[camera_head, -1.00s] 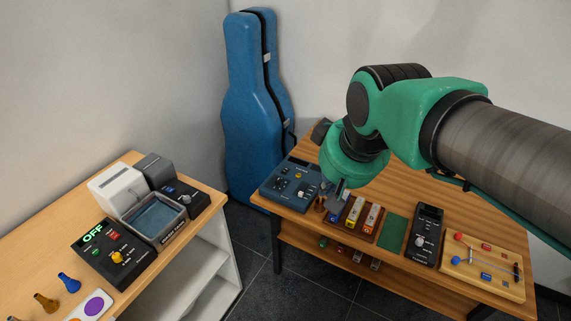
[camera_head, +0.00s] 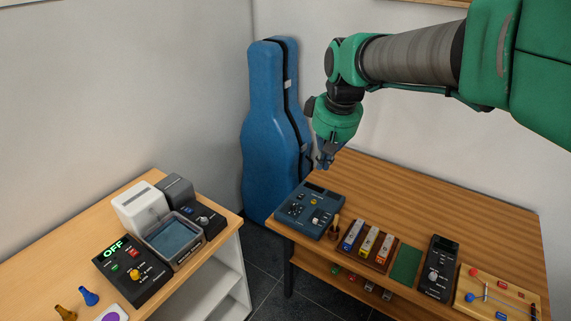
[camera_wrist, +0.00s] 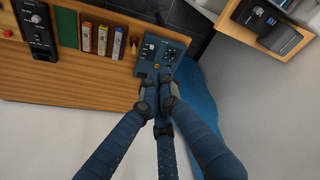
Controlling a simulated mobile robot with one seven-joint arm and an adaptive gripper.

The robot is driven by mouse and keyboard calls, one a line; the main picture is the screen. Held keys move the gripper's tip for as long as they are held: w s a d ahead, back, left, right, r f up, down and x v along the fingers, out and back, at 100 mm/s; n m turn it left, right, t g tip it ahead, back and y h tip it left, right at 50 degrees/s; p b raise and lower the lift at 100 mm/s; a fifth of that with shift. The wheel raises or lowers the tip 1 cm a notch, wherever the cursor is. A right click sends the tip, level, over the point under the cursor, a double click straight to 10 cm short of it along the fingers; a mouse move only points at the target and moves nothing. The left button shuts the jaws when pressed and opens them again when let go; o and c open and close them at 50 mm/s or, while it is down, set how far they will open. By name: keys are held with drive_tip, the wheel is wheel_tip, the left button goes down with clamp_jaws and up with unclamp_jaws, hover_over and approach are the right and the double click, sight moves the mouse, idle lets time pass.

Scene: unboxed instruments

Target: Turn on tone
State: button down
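No readable label says "tone", so I cannot tell which unit it is. A blue control unit (camera_head: 310,209) with knobs, buttons and a small yellow control sits on the right table; it also shows in the wrist view (camera_wrist: 149,49). A black unit (camera_head: 133,271) on the left table has a lit green OFF display, green and red buttons and a yellow knob. A tall black unit (camera_head: 438,268) with a pale knob stands farther right. My gripper (camera_head: 326,160) hangs above and behind the blue unit, apart from it. Its fingertips come together with nothing visible between them in the wrist view (camera_wrist: 158,82).
A blue instrument case (camera_head: 268,140) stands in the corner between the tables. Colored blocks (camera_head: 367,243), a green pad (camera_head: 406,265) and a wooden board (camera_head: 500,295) line the right table's front. The right table's back (camera_head: 440,205) is clear.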

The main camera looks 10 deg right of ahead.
drive_tip(key=w+d+f+n+g+p, duration=0.1)
drive_tip(key=w+f+p, duration=0.1)
drive_tip(key=w, duration=0.9)
drive_tip(key=n+g+p, duration=0.3)
drive_tip(key=n+p, duration=0.2)
drive_tip(key=p, duration=0.2)
hover_over(301, 196)
drive_tip(key=w+d, duration=0.1)
drive_tip(key=w, duration=0.1)
wheel_tip(301, 196, down, 25)
drive_tip(key=shift+s+d+r+y, duration=0.15)
drive_tip(key=shift+y, duration=0.25)
drive_tip(key=f, duration=0.4)
drive_tip(key=s+f, duration=0.1)
drive_tip(key=f, duration=0.4)
drive_tip(key=a+f+b, duration=0.1)
drive_tip(key=f, duration=0.4)
drive_tip(key=shift+s+a, duration=0.1)
drive_tip(key=shift+s, duration=0.05)
